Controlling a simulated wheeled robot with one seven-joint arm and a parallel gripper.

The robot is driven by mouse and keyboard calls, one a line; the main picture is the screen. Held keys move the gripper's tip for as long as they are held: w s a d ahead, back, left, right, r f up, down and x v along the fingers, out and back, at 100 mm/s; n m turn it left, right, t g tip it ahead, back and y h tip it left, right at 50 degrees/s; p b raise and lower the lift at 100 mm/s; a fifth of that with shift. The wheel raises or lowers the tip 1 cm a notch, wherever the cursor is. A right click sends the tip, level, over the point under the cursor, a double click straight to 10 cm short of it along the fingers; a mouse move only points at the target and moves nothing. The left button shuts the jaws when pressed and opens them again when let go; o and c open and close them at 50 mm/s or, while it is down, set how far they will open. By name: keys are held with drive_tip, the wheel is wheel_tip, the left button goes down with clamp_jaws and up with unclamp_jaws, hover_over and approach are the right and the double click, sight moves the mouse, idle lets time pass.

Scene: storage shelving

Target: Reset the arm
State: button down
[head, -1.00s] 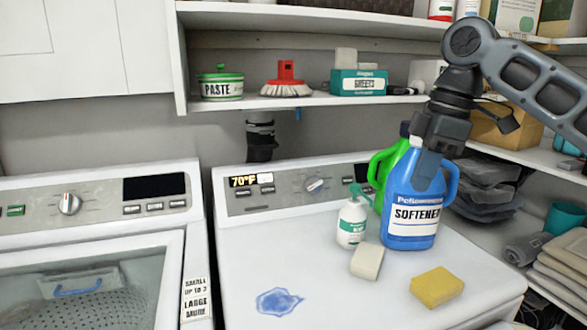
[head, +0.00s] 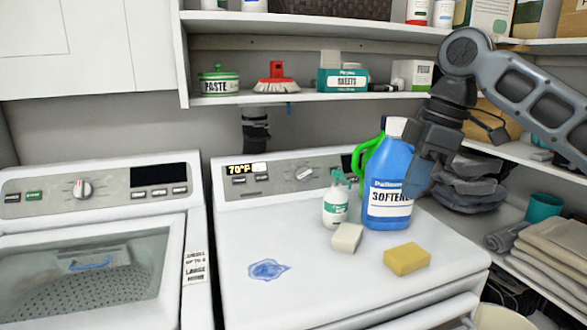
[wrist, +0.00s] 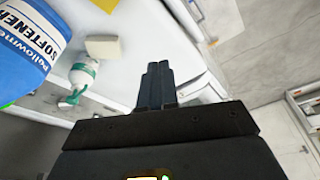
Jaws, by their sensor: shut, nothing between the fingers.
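My gripper (head: 416,186) points down in the head view, over the right edge of a blue softener bottle (head: 390,204). Its fingers are shut with nothing between them. In the wrist view the closed fingers (wrist: 157,72) are apart from the bottle (wrist: 22,50), which lies at the upper left of the picture. The bottle stands upright on the right-hand white machine (head: 300,235), its white cap visible. Part of its right side is hidden behind my gripper.
A pump bottle (head: 335,208), a pale block (head: 347,238), a yellow sponge (head: 407,258) and a blue spill (head: 268,270) are on the machine. A green jug (head: 366,160) stands behind the softener. Shelves (head: 300,97) hold goods above; folded cloths (head: 555,262) lie at right.

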drive_tip(key=s+a+f+m+t+y, duration=0.15)
drive_tip(key=a+f+y, duration=0.25)
drive_tip(key=a+f, duration=0.4)
drive_tip(key=s+a+f+m+t+y, duration=0.1)
drive_tip(key=a+f+m+t+y, duration=0.15)
drive_tip(key=a+f, duration=0.55)
drive_tip(key=s+a+f+m+t, duration=0.4)
drive_tip(key=s+f+m+t, duration=0.25)
drive_tip(key=s, duration=0.25)
drive_tip(key=s+d+f+m+t+h, duration=0.1)
drive_tip(key=s+d+f+m+h, duration=0.1)
drive_tip(key=s+d, duration=0.35)
drive_tip(key=s+d+f+m+t+h, duration=0.1)
drive_tip(key=s+d+f+m+h, duration=0.15)
drive_tip(key=s, duration=0.55)
drive_tip(key=s+d+f+m+t+h, duration=0.1)
drive_tip(key=s+d+f+m+h, duration=0.15)
drive_tip(key=s, duration=0.45)
drive_tip(key=s+d+r+n+h, duration=0.1)
drive_tip(key=s+d+r, duration=0.3)
drive_tip(key=s, duration=0.5)
drive_tip(key=s+d+r+n+h, duration=0.1)
drive_tip(key=s+d+r, duration=0.3)
drive_tip(key=s, duration=0.5)
drive_tip(key=d, duration=0.2)
drive_tip(key=shift+d+r+t, duration=0.3)
drive_tip(key=shift+r+t, duration=0.05)
